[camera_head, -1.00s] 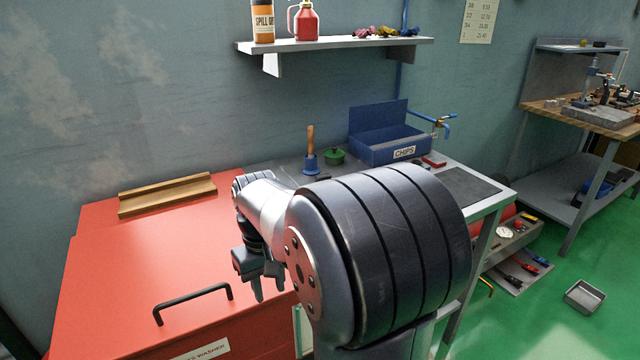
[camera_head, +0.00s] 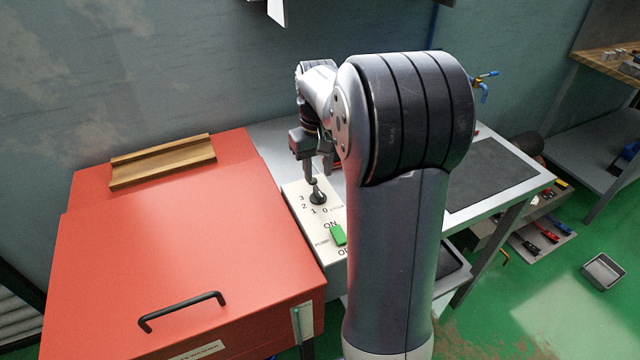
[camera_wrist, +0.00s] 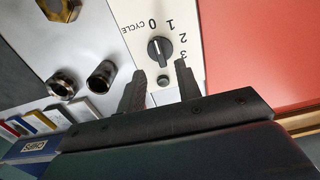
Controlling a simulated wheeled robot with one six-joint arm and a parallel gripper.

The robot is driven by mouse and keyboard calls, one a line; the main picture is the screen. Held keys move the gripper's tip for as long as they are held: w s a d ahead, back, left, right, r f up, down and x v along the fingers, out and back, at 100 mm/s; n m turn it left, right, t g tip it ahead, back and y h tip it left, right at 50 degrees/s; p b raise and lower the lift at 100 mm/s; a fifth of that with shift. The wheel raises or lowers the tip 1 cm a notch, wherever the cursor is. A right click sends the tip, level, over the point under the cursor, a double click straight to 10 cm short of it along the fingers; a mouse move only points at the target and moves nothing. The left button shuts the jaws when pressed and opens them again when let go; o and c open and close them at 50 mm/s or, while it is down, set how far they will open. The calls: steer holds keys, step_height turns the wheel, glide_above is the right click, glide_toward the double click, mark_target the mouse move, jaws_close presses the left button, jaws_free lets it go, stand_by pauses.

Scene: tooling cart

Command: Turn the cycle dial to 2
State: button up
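The cycle dial (camera_head: 318,198) is a black knob on a white panel (camera_head: 297,190), with the numbers 0, 1, 2 and 3 around it. In the wrist view the dial (camera_wrist: 159,50) shows a white line that appears to point near 0. My gripper (camera_head: 318,179) is over the panel, close to the dial in the head view. In the wrist view my gripper (camera_wrist: 160,78) is open and empty, its two fingers apart. The dial is just beyond the fingertips, not between them.
The red washer lid (camera_head: 160,240) with a black handle (camera_head: 182,310) lies left. A grey bench (camera_head: 515,190) is right. Metal cylinders (camera_wrist: 102,76) stand beside the panel in the wrist view.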

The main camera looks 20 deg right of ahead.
mark_target(318, 190)
step_height(318, 190, down, 6)
steer(key=shift+r, duration=0.1)
steer(key=shift+c, duration=0.3)
jaws_close()
